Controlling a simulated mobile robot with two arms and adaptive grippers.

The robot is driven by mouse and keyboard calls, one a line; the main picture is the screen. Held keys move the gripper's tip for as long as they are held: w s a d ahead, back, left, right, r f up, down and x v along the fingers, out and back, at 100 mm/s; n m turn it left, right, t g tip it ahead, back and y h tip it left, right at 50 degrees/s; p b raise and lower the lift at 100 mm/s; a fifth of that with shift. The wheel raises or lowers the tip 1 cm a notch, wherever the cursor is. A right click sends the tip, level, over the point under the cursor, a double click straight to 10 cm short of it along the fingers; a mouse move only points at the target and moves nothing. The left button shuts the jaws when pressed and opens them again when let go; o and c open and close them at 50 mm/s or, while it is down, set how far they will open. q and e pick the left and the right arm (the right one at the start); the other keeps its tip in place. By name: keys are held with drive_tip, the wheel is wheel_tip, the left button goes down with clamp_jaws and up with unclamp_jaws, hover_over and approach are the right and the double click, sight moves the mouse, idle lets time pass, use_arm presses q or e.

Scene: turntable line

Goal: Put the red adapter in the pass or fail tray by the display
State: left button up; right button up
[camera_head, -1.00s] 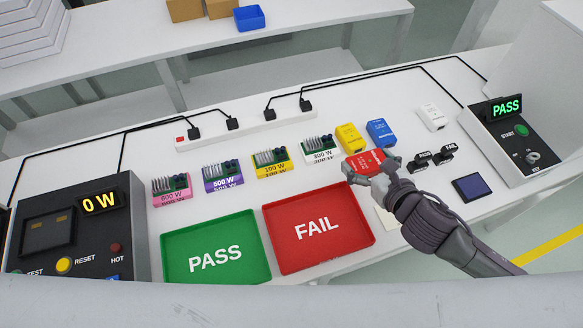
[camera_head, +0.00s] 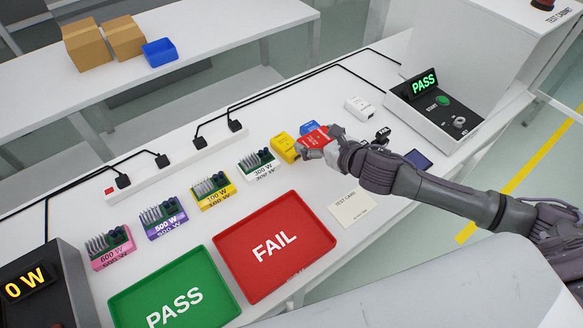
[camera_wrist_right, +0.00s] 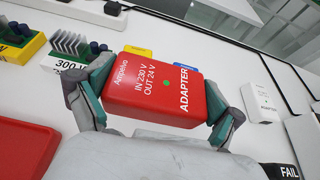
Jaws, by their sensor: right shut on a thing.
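The red adapter (camera_head: 314,138) is held in my right gripper (camera_head: 322,146), above the table near the yellow and blue adapters. In the right wrist view the red adapter (camera_wrist_right: 157,88) sits between both fingers of the right gripper (camera_wrist_right: 155,105), label and green dot facing the camera. The green PASS tray (camera_head: 215,270) and the red FAIL tray (camera_head: 325,235) lie empty at the front of the table. The display (camera_head: 424,83) on the box at the right reads PASS in green. My left gripper is not in view.
A yellow adapter (camera_head: 285,148), a blue adapter (camera_head: 309,128) and a white adapter (camera_head: 364,108) stand near the gripper. Several coloured load blocks, including the 300 W one (camera_head: 258,163), line the table behind the trays. A test card (camera_head: 357,207) lies right of the FAIL tray.

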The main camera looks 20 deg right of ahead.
drive_tip(key=a+f, duration=0.1)
drive_tip(key=s+a+f, duration=0.1)
drive_tip(key=a, duration=0.1)
drive_tip(key=a+f, duration=0.1)
drive_tip(key=a, duration=0.1)
drive_tip(key=shift+s+a+f, duration=0.1)
drive_tip(key=shift+s+a, duration=0.05)
drive_tip(key=shift+s, duration=0.25)
drive_tip(key=shift+a+f, duration=0.1)
drive_tip(key=shift+f, duration=2)
drive_tip(key=o, duration=1.1)
drive_tip(key=shift+f, duration=0.15)
drive_tip(key=shift+o, duration=0.2)
